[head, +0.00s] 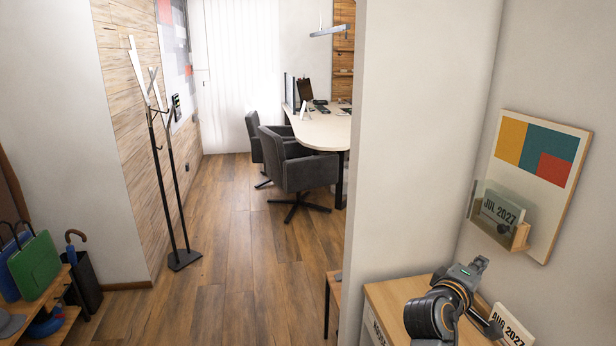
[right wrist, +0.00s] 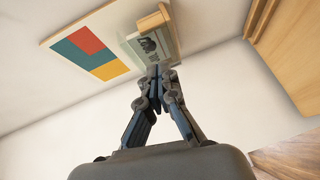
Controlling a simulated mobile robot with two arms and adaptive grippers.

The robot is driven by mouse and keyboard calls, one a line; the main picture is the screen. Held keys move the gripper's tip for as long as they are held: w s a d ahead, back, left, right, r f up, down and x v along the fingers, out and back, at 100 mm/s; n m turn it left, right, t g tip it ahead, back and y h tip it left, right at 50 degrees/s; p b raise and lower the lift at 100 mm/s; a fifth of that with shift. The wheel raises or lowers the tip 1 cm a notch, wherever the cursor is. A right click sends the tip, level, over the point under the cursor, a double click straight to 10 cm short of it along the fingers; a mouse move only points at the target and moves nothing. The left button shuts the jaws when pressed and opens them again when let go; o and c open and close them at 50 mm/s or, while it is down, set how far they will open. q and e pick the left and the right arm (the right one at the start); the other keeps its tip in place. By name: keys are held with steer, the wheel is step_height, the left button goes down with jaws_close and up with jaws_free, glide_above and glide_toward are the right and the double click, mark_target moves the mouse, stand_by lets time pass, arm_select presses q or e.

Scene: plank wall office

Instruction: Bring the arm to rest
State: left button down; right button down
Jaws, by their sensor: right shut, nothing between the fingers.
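My right gripper (head: 489,325) is shut and empty in the head view, low over the wooden cabinet top at the lower right. In the right wrist view its fingers (right wrist: 160,80) meet at the tips, with nothing between them. A card reading AUG 2027 (head: 512,328) shows right beside the fingers in the head view. I cannot tell whether they touch it. A card reading JUL 2027 (head: 499,211) sits in a clear-fronted holder (head: 520,238) on the wall board (head: 540,150). The holder also shows behind the fingertips in the right wrist view (right wrist: 166,18). My left gripper is out of view.
The wooden cabinet top (head: 385,293) lies under my right arm, with a wall close behind. A partition (head: 415,130) stands left of it. A coat stand (head: 184,258), chairs (head: 305,172) and a desk (head: 325,130) stand farther off. The wooden floor between is open.

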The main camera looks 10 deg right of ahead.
steer(key=s+a+f+m+g+y, duration=0.1)
steer(key=s+a+f+y, duration=0.4)
steer(key=f, duration=0.4)
steer(key=s+a+f+m+g+y, duration=0.1)
steer(key=s+a+f+y, duration=0.15)
steer(key=s+f, duration=0.6)
steer(key=s+a+f+m+g+y, duration=0.1)
steer(key=s+a+f+g+y, duration=0.2)
steer(key=s+a, duration=0.45)
steer(key=s+a+f+m+g+y, duration=0.1)
steer(key=s+a+f+y, duration=0.4)
steer(key=s, duration=0.5)
step_height(320, 180, down, 27)
steer(key=s+g+h, duration=0.2)
steer(key=s+d+f+g+b, duration=0.1)
steer(key=s+d+f, duration=0.1)
steer(key=s+f, duration=1.4)
steer(key=shift+s+d+f, duration=0.15)
steer(key=shift+s+f, duration=0.1)
steer(key=shift+f, duration=0.45)
